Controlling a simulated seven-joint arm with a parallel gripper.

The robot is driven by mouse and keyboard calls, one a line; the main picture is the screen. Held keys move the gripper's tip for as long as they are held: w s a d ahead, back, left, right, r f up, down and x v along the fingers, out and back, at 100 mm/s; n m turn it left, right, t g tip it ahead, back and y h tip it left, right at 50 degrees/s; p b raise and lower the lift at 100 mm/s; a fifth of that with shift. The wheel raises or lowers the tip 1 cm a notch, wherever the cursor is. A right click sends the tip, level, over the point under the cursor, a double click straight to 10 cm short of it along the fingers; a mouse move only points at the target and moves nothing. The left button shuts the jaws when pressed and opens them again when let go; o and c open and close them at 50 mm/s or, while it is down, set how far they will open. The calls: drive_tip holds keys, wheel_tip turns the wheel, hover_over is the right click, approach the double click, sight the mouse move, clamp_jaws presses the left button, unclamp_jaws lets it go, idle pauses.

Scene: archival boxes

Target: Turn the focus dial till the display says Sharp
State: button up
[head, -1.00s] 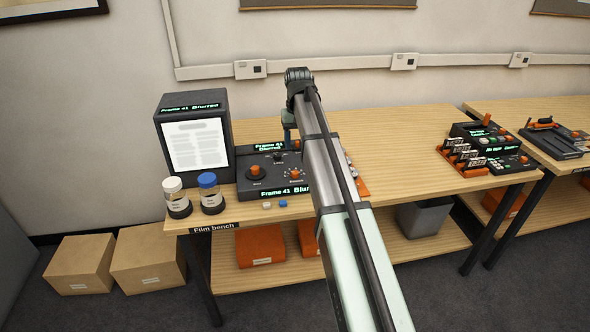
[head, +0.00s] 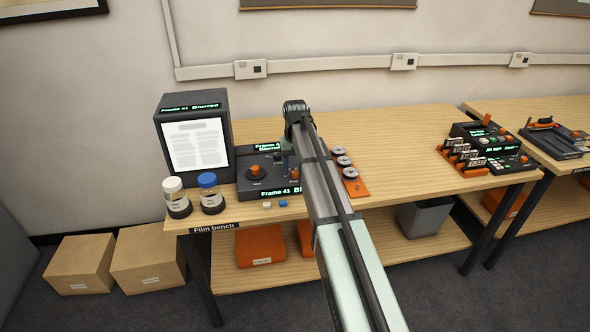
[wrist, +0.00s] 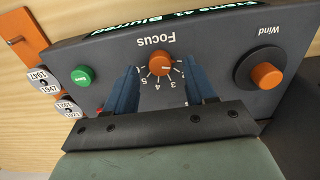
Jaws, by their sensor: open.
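The focus dial (wrist: 160,65), a small orange knob with a numbered scale labelled Focus, is on the dark console (wrist: 110,52). In the wrist view my gripper (wrist: 161,72) is open, with its blue fingers on either side of the dial; I cannot tell whether they touch it. In the head view my gripper (head: 289,165) is over the console's right part, largely hidden by my arm. The viewer display (head: 190,107) reads Frame 41 Blurred above a lit page (head: 194,145). The console's front display (head: 272,193) is partly hidden.
The larger Wind knob (wrist: 266,75) and a green button (wrist: 82,75) flank the dial. Two jars, white-capped (head: 174,195) and blue-capped (head: 209,190), stand left of the console. An orange rack of reels (head: 346,172) lies to its right. The bench middle (head: 400,150) is clear.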

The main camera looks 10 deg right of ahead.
drive_tip(key=shift+f, duration=0.95)
drive_tip(key=shift+c, duration=0.3)
clamp_jaws()
drive_tip(key=shift+m, duration=2.8)
drive_tip(key=shift+r, duration=0.1)
drive_tip(key=shift+o, duration=0.3)
unclamp_jaws()
